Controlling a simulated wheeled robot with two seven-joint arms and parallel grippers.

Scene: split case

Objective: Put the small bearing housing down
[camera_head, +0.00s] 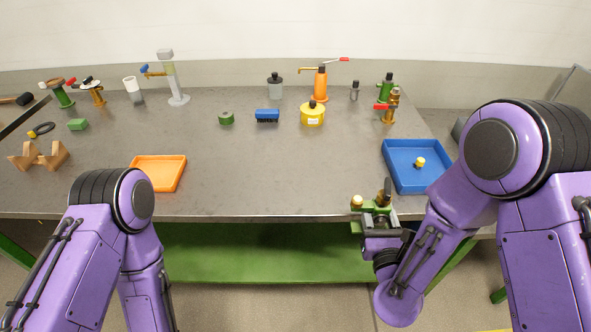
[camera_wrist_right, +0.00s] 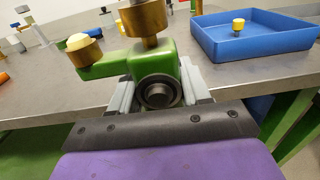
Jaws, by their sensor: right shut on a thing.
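My right gripper (camera_head: 381,222) is shut on a green bearing housing (camera_wrist_right: 122,62). The housing has a dark round bore facing the wrist, a brass-coloured post on top and a side arm carrying a brass cup with a pale cap. In the head view, the housing (camera_head: 368,206) is just in front of the table's front edge, left of the blue tray (camera_head: 408,189). The right wrist view shows the gripper's grey fingers (camera_wrist_right: 160,90) on both sides of the housing. My left arm shows at the lower left, but its gripper is out of view.
The blue tray holds a small yellow-capped part (camera_head: 420,162); an orange tray (camera_head: 158,187) lies at the left front. The table (camera_head: 275,178) is clear between the trays.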

